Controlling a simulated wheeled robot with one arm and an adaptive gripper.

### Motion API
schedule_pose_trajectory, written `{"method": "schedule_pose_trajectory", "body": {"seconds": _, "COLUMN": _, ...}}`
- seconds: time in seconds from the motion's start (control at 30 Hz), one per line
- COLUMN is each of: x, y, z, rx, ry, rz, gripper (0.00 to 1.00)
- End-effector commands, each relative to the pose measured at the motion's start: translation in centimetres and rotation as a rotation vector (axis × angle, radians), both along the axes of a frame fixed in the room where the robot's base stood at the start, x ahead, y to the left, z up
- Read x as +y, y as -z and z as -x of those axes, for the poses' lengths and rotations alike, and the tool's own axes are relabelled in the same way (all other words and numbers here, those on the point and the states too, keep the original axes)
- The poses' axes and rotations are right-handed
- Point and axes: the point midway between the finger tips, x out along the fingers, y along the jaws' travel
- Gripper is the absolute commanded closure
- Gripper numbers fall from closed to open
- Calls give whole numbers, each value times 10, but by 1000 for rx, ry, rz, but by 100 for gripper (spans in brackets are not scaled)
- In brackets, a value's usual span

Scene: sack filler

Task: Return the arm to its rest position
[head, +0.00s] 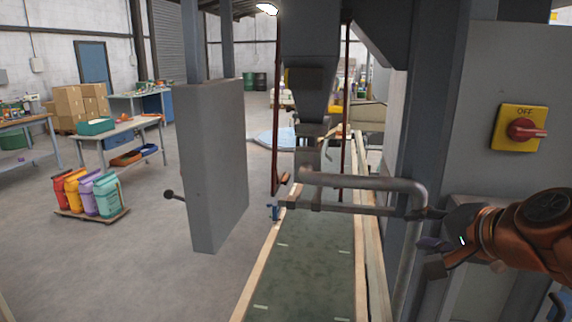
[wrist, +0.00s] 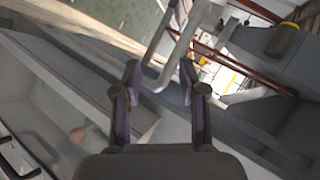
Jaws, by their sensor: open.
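My arm (head: 535,228), orange and dark, reaches in from the right edge of the head view. My gripper (head: 431,256) points left, beside the grey machine post and near the right end of a bent grey pipe (head: 365,182). In the wrist view my gripper (wrist: 160,80) shows two fingers spread apart, with nothing held. The bend of the pipe (wrist: 181,50) appears between or just beyond the fingertips. I cannot tell whether they touch.
A yellow switch plate with a red knob (head: 521,129), marked OFF, is above my arm. A conveyor (head: 303,265) runs below the filler spout (head: 312,85). A grey panel (head: 214,165) stands left of it. Colored sacks (head: 84,194) sit on a pallet. Floor at left is open.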

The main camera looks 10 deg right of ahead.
Motion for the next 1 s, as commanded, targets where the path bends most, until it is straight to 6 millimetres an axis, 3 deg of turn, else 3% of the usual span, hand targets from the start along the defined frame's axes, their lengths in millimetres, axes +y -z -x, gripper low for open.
{"method": "schedule_pose_trajectory", "body": {"seconds": 0.03, "x": 21, "y": 18, "z": 1, "rx": 57, "ry": -69, "rz": 29, "gripper": 58}}
{"method": "schedule_pose_trajectory", "body": {"seconds": 0.2, "x": 74, "y": 75, "z": 19, "rx": 239, "ry": -282, "rz": 144, "gripper": 58}}
{"method": "schedule_pose_trajectory", "body": {"seconds": 0.43, "x": 120, "y": 143, "z": 69, "rx": 476, "ry": -558, "rz": 306, "gripper": 58}}
{"method": "schedule_pose_trajectory", "body": {"seconds": 0.7, "x": 133, "y": 198, "z": 146, "rx": 750, "ry": -852, "rz": 501, "gripper": 58}}
{"method": "schedule_pose_trajectory", "body": {"seconds": 0.9, "x": 121, "y": 218, "z": 191, "rx": 907, "ry": -998, "rz": 612, "gripper": 58}}
{"method": "schedule_pose_trajectory", "body": {"seconds": 1.0, "x": 116, "y": 221, "z": 201, "rx": 947, "ry": -1033, "rz": 644, "gripper": 58}}
